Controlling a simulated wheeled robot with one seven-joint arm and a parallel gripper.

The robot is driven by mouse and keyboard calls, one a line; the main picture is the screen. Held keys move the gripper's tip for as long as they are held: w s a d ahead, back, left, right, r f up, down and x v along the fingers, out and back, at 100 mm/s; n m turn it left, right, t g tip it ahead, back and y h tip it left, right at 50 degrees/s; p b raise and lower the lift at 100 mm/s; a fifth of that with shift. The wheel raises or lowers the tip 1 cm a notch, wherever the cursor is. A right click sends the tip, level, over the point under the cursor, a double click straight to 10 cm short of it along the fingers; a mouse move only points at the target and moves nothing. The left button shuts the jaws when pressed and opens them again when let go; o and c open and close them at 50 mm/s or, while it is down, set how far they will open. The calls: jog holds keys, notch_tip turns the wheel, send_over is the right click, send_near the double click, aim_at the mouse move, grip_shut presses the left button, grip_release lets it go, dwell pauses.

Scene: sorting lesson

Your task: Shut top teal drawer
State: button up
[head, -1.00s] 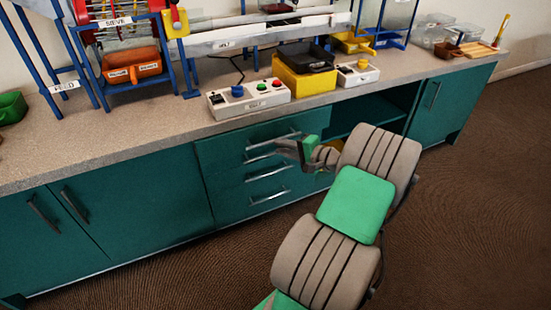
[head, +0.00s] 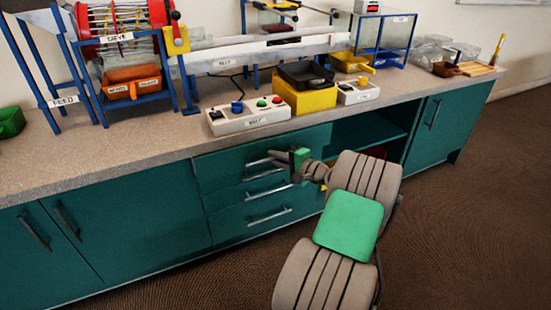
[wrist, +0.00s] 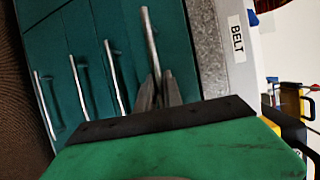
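The teal drawer stack sits under the counter. Its top drawer (head: 228,163) looks about level with the fronts below; any small gap is too fine to tell. The top drawer's bar handle (wrist: 149,40) is the rightmost of several in the wrist view. My gripper (wrist: 158,82) is at one end of that handle, its two dark fingers close together, pointing at the drawer front. Whether they touch or grip the bar is unclear. In the head view my gripper (head: 282,160) is at the right part of the drawer stack, partly hiding the handles.
The counter (head: 160,150) overhangs the drawers, with a white button box (head: 250,115) near its edge. An open teal cupboard bay (head: 360,135) lies right of the drawers. Closed cupboard doors (head: 125,215) are at left. The brown floor in front is clear.

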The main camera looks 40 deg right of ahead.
grip_shut()
dwell(1.0)
